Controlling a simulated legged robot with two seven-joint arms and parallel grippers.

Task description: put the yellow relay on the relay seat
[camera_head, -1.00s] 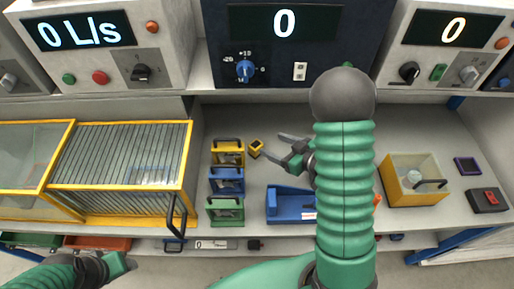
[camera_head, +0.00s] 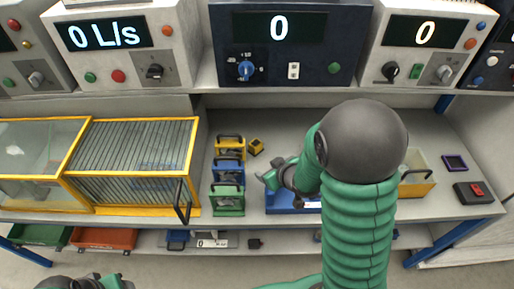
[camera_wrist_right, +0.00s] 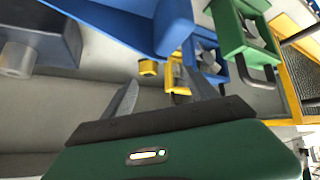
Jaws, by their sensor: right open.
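A small yellow block with a dark top (camera_head: 256,147), which looks like the yellow relay, lies on the worktop right of a yellow handled box (camera_head: 230,154). In the right wrist view the block (camera_wrist_right: 148,68) shows beyond the finger gap. My right gripper (camera_head: 268,178) is open and empty, near the block on its front side and not touching it. A flat dark purple square frame (camera_head: 455,163), possibly the relay seat, lies at the right of the worktop. My left gripper (camera_head: 118,283) shows only partly at the bottom left edge; its fingers are unclear.
Blue (camera_head: 228,179) and green (camera_head: 229,207) handled boxes stand in front of the yellow one. A blue tray (camera_head: 285,204) is partly behind my right arm. A yellow open box (camera_head: 417,187) and a red-buttoned dark box (camera_head: 476,192) are at right. A yellow-framed cage (camera_head: 130,209) is left.

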